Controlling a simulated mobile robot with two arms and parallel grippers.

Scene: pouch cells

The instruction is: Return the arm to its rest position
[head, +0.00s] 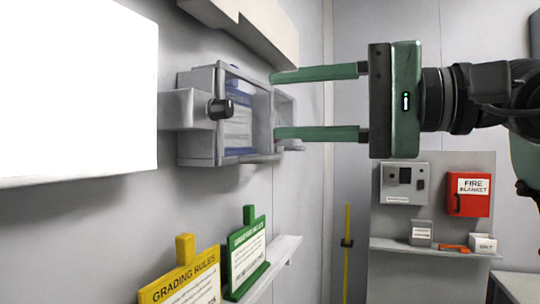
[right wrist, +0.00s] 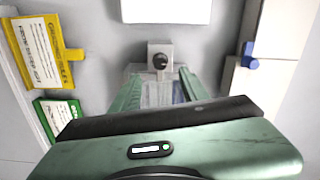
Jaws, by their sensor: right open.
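My right gripper (head: 318,103) comes in from the right in the head view. Its two green fingers are apart, with nothing between them that I can see. The fingertips are close to a clear-fronted grey wall box (head: 203,80) with a dark knob (head: 220,109) and a blue and white card inside. I cannot tell whether the fingertips touch the box. In the right wrist view the gripper (right wrist: 163,85) faces the same box, whose knob (right wrist: 160,62) shows beyond the fingers. My left gripper is not in view.
A yellow "Grading Rules" board (head: 182,280) and a green board (head: 246,255) stand on a wall ledge (head: 280,252) below. A white panel (head: 75,90) is at left. At the back are a red fire blanket box (head: 468,204) and a shelf (head: 430,248) with small boxes.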

